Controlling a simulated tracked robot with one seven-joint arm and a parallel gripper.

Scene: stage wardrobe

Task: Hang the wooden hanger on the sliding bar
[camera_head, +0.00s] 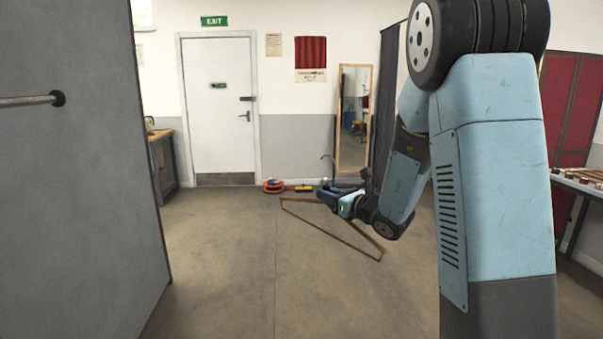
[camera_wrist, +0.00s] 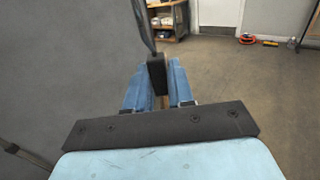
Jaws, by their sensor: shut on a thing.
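The wooden hanger (camera_head: 332,236), a thin brown triangular frame, hangs in the air in the head view, tilted down to the right. My gripper (camera_head: 328,197) is shut on it near its top. A thin dark hook shape shows just above the gripper. In the wrist view, a dark upright piece (camera_wrist: 156,72) stands between the blue fingers of my gripper (camera_wrist: 155,85), with a bit of brown wood below it. The bar (camera_head: 28,101) is a pale metal rod at the far left of the head view, meeting a grey panel at a dark round mount. The hanger is well apart from it.
The tall grey panel (camera_head: 75,200) fills the left side. A white door (camera_head: 217,110), a mirror (camera_head: 353,120) and red and yellow items (camera_head: 274,185) on the floor are at the back. A table (camera_head: 580,185) stands at right. The middle floor is clear.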

